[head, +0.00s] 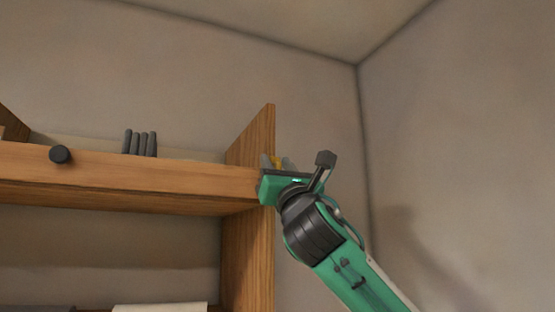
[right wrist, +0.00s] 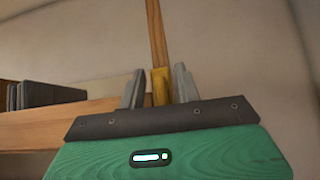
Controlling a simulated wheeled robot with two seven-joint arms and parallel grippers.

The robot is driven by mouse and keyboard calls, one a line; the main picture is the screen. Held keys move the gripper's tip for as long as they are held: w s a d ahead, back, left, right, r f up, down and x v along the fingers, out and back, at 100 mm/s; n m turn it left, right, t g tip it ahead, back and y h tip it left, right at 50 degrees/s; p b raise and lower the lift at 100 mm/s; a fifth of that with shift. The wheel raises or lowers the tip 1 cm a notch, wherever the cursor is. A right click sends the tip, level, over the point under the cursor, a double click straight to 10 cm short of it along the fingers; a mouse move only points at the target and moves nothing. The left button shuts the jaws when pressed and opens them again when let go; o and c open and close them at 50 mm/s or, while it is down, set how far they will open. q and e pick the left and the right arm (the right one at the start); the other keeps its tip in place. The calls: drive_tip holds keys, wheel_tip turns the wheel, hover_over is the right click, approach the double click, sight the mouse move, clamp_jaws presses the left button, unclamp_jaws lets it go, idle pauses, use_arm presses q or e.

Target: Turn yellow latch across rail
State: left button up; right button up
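The yellow latch (right wrist: 161,88) stands upright in the right wrist view, in front of the narrow wooden side panel. My right gripper (right wrist: 159,70) is open, with one grey finger on each side of the latch. A gap shows between the left finger and the latch; the right finger is nearer it, and contact cannot be told. The latch's lower part is hidden by the gripper body. The wooden rail (head: 140,175) runs left from the panel. My left gripper is out of view.
The upright side panel (head: 249,235) closes the shelf at its right end. Several dark grey upright pieces (head: 140,143) stand behind the rail, and a black round knob (head: 60,155) sits on its front. A white sheet-like thing (head: 160,308) lies below. Right of the panel is free room.

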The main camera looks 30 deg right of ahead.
drive_tip(key=shift+s, duration=0.1)
drive_tip(key=shift+c, duration=0.4)
clamp_jaws()
drive_tip(key=shift+m+h, duration=0.3)
